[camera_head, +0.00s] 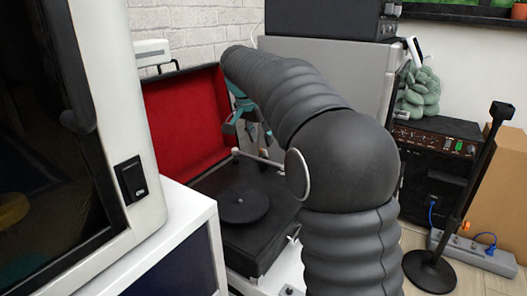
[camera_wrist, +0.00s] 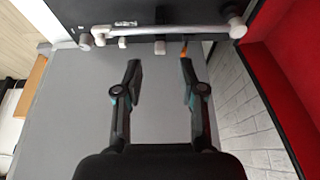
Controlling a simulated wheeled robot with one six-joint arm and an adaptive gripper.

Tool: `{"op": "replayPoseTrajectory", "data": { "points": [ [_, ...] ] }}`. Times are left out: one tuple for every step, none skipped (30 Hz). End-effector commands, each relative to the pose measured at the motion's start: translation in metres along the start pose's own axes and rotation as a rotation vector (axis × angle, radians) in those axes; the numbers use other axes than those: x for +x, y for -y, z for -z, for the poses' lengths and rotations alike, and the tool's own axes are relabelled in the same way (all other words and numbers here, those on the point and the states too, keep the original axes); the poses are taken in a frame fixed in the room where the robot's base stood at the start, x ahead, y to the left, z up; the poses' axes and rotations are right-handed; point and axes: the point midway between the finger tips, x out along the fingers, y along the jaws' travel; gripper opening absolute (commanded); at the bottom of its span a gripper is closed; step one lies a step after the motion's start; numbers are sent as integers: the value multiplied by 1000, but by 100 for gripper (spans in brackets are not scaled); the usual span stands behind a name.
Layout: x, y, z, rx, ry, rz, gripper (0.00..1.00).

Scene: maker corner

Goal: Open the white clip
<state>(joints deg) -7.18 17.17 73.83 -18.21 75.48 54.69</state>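The record player's black deck (camera_head: 222,205) lies in an open case with a red-lined lid (camera_head: 187,118). In the wrist view, a pale tonearm (camera_wrist: 170,31) runs across the black deck (camera_wrist: 150,12). A small white piece at the tonearm's left end (camera_wrist: 99,38) looks like the clip; whether it is open or shut is too small to tell. My gripper (camera_wrist: 160,68) is open and empty, its fingertips apart, just short of the deck edge and tonearm. In the head view my gripper (camera_head: 249,130) is above the far side of the deck, partly hidden by my arm.
Small knobs (camera_wrist: 160,47) sit along the deck edge. The red lid (camera_wrist: 298,60) stands close on the right in the wrist view. A white-framed machine (camera_head: 100,120) stands at left, a grey cabinet (camera_head: 372,75) behind, an amplifier (camera_head: 440,140) and black stand (camera_head: 470,190) at right.

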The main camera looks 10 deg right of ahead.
Motion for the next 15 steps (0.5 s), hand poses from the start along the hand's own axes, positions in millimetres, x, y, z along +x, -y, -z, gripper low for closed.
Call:
{"op": "replayPoseTrajectory", "data": {
  "points": [
    [12, 0, -1, 1, 1, -2, 40],
    [16, 0, -1, 0, 2, -2, 40],
    [22, 0, -1, 0, 2, -2, 40],
    [26, 0, -1, 0, 2, -2, 40],
    [30, 0, -1, 0, 2, -2, 40],
    [34, 0, -1, 0, 2, -1, 40],
    [36, 0, -1, 0, 1, -1, 40],
    [39, 0, -1, -1, 1, 0, 40],
    [41, 0, 0, 0, 1, 0, 40],
    [43, 0, 0, -1, 1, 0, 40],
    [44, 0, 0, -1, 1, 0, 40],
    [46, 0, 0, -1, 1, 0, 40],
    [46, 0, 0, -1, 1, 0, 40],
    [46, 0, 0, -1, 1, 0, 40],
    [47, 0, 0, 0, 1, 0, 40]
  ]
}}
